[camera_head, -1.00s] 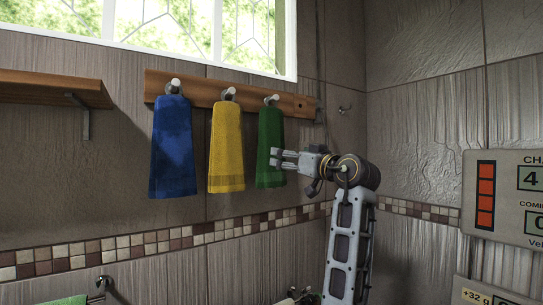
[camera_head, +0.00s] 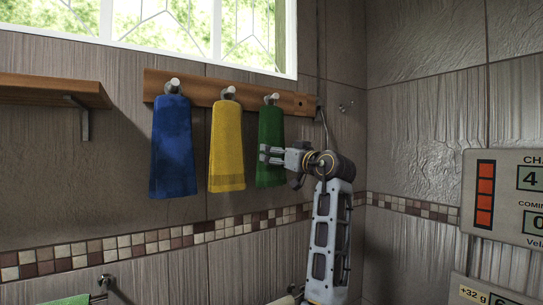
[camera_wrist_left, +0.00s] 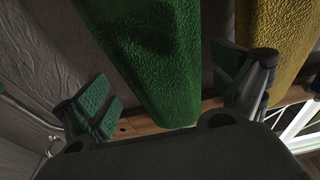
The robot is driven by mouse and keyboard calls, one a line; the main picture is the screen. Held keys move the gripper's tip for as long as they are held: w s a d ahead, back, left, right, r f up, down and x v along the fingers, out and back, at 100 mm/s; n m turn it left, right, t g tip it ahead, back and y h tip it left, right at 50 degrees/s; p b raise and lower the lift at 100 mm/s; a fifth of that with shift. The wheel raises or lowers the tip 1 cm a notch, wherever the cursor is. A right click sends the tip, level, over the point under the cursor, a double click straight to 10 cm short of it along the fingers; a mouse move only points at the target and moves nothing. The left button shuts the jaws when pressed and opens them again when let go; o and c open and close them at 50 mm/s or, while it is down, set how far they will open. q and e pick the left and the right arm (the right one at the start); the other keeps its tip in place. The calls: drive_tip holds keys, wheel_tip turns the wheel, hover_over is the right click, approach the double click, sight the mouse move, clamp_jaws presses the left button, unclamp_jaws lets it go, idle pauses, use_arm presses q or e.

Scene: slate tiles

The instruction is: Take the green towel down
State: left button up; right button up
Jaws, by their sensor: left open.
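The green towel (camera_head: 270,128) hangs from the right-hand peg (camera_head: 272,98) of a wooden rack. My left gripper (camera_head: 265,154) is at the towel's lower half, with its fingers over it in the head view. In the left wrist view the green towel (camera_wrist_left: 155,55) runs down between the spread fingers of the left gripper (camera_wrist_left: 170,95). The gripper is open, with a visible gap at each side of the cloth. The right gripper is not in view.
A yellow towel (camera_head: 227,145) hangs close to the left of the green one, and a blue towel (camera_head: 172,148) beyond it. A wooden shelf (camera_head: 50,90) is at the left. A display panel (camera_head: 505,198) is at the right. Another green cloth (camera_head: 65,300) shows at the bottom left.

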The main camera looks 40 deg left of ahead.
use_arm(q)
drive_tip(key=p+x, duration=0.2)
drive_tip(key=x, duration=0.3)
drive_tip(key=shift+c, duration=0.2)
idle(0.4)
drive_tip(key=c, duration=1.1)
drive_tip(key=shift+r, duration=0.15)
drive_tip(key=shift+c, duration=0.2)
